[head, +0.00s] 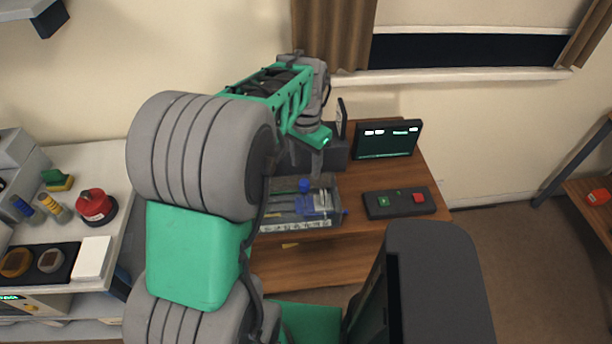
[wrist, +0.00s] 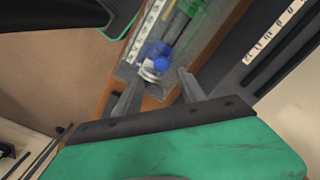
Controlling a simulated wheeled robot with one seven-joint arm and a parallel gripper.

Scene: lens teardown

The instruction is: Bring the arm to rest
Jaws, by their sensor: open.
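My arm reaches out over the wooden desk in the head view, bent at the elbow, with its end above a clear tray (head: 290,225). My gripper (wrist: 152,88) shows in the wrist view with its two fingers spread apart and nothing held between them. In the wrist view, a blue part (wrist: 158,52) in the tray lies just beyond the fingertips.
A control box with green and red buttons (head: 399,203) and a dark monitor (head: 388,139) stand right of the tray. A white bench (head: 121,160) at left bears a red round container (head: 96,206) and a white block (head: 92,258). Open floor (head: 510,240) lies at right.

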